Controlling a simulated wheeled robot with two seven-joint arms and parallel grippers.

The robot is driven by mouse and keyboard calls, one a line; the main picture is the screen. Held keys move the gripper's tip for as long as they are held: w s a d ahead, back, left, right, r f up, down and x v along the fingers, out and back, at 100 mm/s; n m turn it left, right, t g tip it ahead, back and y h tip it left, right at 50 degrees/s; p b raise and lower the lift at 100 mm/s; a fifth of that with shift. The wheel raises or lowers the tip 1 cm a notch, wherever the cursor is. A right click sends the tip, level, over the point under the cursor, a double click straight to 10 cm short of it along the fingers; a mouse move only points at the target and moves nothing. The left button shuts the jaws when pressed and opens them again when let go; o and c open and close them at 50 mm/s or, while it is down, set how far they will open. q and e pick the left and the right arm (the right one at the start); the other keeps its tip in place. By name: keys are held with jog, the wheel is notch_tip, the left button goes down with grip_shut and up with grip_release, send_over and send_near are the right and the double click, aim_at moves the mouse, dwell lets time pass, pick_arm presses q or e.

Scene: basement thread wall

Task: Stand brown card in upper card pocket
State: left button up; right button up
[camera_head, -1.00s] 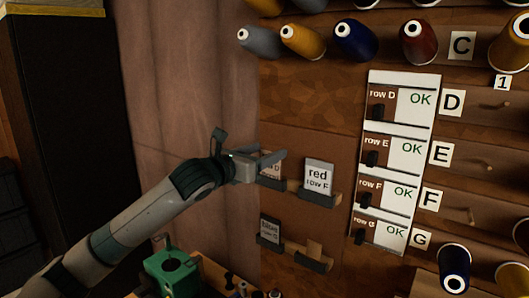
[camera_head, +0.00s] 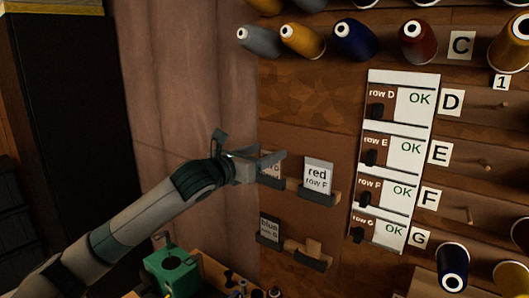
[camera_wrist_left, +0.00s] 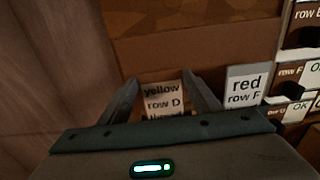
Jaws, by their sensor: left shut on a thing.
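My left gripper (camera_head: 272,159) is at the upper left card pocket on the wall. In the left wrist view, its two fingers (camera_wrist_left: 160,82) stand on either side of a tan-brown card (camera_wrist_left: 162,102) reading "yellow row D". The gripper is shut on this card. In the head view, the card (camera_head: 273,171) is mostly hidden behind the finger. The card looks upright, at the upper pocket; its lower edge is hidden, so I cannot tell how deep it sits. My right gripper is not in view.
A "red row F" card (camera_head: 318,175) stands in the pocket to the right. A white panel (camera_head: 405,77) with row labels is farther right. Thread cones (camera_head: 356,40) stick out above. A green object (camera_head: 172,270) is below my arm.

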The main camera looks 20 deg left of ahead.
pick_arm(q)
jog(key=o, duration=0.8)
jog(key=shift+o, duration=0.2)
jog(key=shift+s, duration=0.1)
jog(key=shift+s+a+f+b, duration=0.1)
jog(key=shift+s+a+b, duration=0.2)
jog(key=shift+s, duration=0.25)
jog(key=b+v, duration=0.5)
jog(key=v, duration=1.1)
jog(key=shift+b, duration=0.4)
